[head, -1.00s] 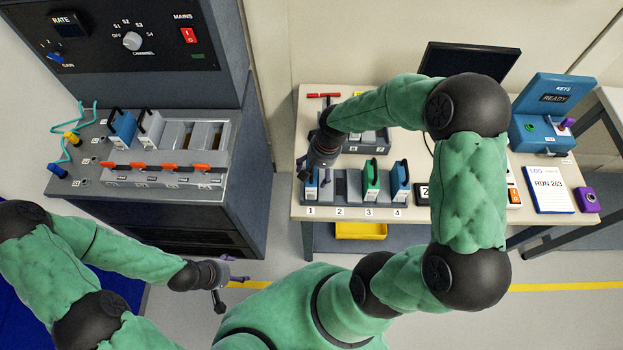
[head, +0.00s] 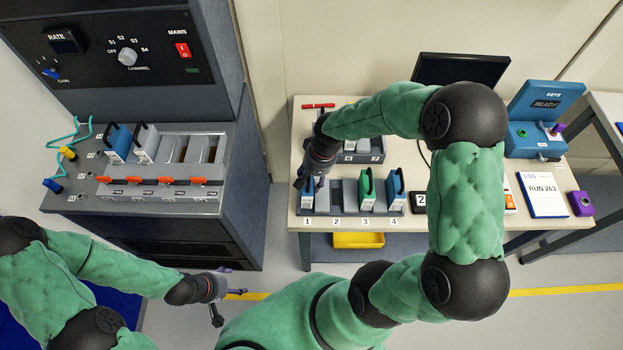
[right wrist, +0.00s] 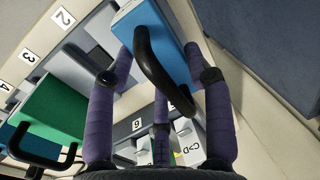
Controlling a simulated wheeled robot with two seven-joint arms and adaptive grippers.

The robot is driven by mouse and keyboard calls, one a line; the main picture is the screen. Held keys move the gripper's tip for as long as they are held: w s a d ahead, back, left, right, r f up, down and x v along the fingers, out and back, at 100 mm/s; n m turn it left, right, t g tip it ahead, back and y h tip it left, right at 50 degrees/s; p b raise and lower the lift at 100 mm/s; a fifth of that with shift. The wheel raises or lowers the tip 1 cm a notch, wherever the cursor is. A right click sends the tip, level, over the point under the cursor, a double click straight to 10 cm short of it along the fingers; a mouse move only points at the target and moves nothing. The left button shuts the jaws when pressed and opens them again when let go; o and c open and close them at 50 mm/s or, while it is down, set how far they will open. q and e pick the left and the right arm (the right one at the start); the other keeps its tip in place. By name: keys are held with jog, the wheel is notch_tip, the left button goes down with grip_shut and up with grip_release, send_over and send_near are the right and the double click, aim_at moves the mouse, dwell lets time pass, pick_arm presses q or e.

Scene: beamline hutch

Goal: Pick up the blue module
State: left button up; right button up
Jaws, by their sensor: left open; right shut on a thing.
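A blue module (head: 307,194) stands at position 1 of the slotted rack (head: 337,203) on the table. In the right wrist view the blue module (right wrist: 168,48) has a black loop handle (right wrist: 158,72), which lies between the purple fingers. My right gripper (head: 304,181) is over the module and shut on it; the exact contact is partly hidden. It also shows in the right wrist view (right wrist: 165,85). My left gripper (head: 228,298) is open and empty, low between the console and the table.
A green module (head: 366,190) and another blue module (head: 395,188) stand at positions 3 and 4. The console (head: 160,185) at left holds a blue and a white module. A blue key box (head: 535,135), clipboard (head: 543,196) and dark monitor (head: 460,80) are on the table.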

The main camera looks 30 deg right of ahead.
jog(key=s+a+r, duration=0.1)
jog(key=r, duration=0.2)
jog(key=s+a+r+p, duration=0.1)
jog(key=r, duration=0.1)
jog(key=s+a+r+p, duration=0.1)
jog(key=a+r, duration=0.1)
jog(key=r, duration=0.1)
jog(key=shift+s+r, duration=0.3)
jog(key=shift+r, duration=0.05)
grip_shut()
jog(key=s+a+r+p, duration=0.1)
jog(key=s+a+r, duration=0.2)
jog(key=s+a, duration=0.3)
jog(key=shift+a+p, duration=0.2)
jog(key=shift+p, duration=0.2)
jog(key=shift+w, duration=0.15)
